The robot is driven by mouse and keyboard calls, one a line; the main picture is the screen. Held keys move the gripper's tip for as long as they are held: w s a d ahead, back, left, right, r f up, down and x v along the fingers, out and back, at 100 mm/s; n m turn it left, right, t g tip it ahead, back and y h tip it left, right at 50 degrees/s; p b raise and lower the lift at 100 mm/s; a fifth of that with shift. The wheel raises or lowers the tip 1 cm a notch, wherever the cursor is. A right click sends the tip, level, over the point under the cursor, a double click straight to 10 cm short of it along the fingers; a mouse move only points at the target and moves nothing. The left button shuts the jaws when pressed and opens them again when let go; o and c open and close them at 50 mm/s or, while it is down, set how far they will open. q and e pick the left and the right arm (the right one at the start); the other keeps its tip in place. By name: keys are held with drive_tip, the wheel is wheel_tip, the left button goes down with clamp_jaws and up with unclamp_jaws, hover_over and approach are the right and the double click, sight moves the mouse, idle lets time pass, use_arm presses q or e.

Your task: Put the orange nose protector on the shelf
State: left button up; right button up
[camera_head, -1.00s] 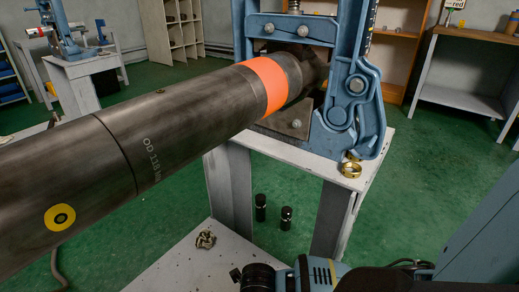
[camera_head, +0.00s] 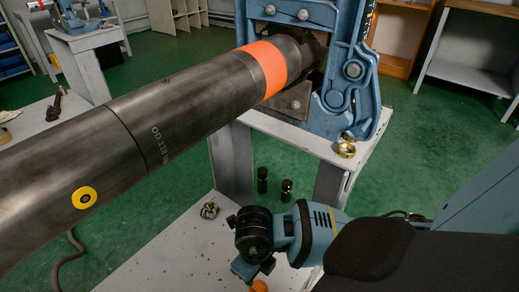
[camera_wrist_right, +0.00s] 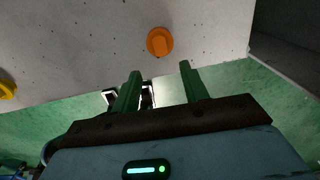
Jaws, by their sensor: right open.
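The orange nose protector (camera_wrist_right: 159,41) is a small round cap on a pale, speckled surface in the right wrist view. In the head view an orange piece (camera_head: 259,286) shows at the bottom edge, partly cut off, on the white bench (camera_head: 150,270). My right gripper (camera_wrist_right: 160,68) is open and empty, its two green fingers pointing toward the cap and apart from it. In the head view my right wrist (camera_head: 255,240) is over the bench and the fingers are mostly hidden. My left gripper is not in view. A wooden shelf unit (camera_head: 398,52) stands at the back right.
A large grey pipe (camera_head: 130,130) with an orange band crosses above the bench into a blue vise (camera_head: 350,80). A small metal part (camera_head: 209,210) lies on the bench. Two black cylinders (camera_head: 274,185) stand beyond it. A grey bench (camera_head: 470,70) is at right.

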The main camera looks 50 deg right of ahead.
drive_tip(key=shift+r, duration=0.9)
